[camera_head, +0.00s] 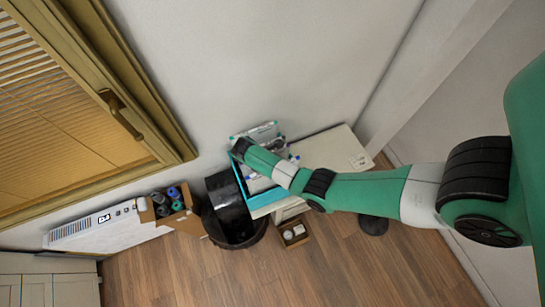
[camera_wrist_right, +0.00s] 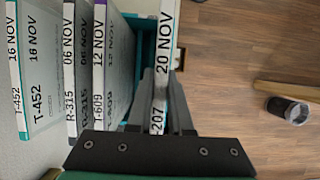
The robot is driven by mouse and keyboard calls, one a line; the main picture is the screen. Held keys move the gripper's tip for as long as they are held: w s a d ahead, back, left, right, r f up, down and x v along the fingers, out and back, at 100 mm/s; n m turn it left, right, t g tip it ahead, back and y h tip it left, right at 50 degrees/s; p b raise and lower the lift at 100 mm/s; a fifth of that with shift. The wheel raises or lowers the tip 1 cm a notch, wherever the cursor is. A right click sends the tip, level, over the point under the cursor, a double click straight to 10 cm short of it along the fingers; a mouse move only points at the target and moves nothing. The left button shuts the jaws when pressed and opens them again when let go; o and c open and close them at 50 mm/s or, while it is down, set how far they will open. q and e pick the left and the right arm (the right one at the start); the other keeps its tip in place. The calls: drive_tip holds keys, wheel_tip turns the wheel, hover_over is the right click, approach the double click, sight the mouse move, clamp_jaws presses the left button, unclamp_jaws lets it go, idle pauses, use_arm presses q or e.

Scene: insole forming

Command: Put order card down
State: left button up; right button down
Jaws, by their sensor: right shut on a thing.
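In the right wrist view, my right gripper (camera_wrist_right: 163,85) is shut on a thin order card (camera_wrist_right: 165,40). The card's white edge reads "20 NOV" and "-207", with the rest of its code hidden by the gripper. It stands on edge, beside several other upright cards: T-452 16 NOV (camera_wrist_right: 15,75), R-315 06 NOV (camera_wrist_right: 70,70) and T-609 12 NOV (camera_wrist_right: 99,65). Teal holder parts (camera_wrist_right: 120,50) show between the cards. In the head view, my right arm covers much of the card area, and the held card cannot be made out. My left gripper is not in view.
In the head view, a white surface (camera_head: 335,148) lies beside the cards. A black bin (camera_head: 236,218), a cardboard box of bottles (camera_head: 190,215) and a small brown box (camera_head: 294,232) stand nearby. A dark cup (camera_wrist_right: 288,110) shows in the right wrist view. Wood floor lies beyond.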

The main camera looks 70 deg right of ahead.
wheel_tip(320, 180, down, 4)
drive_tip(key=b, duration=0.2)
drive_tip(key=shift+r+b, duration=0.1)
drive_tip(key=shift+b, duration=0.3)
drive_tip(key=c, duration=1.3)
unclamp_jaws()
drive_tip(key=o, duration=0.5)
drive_tip(key=shift+c, duration=0.2)
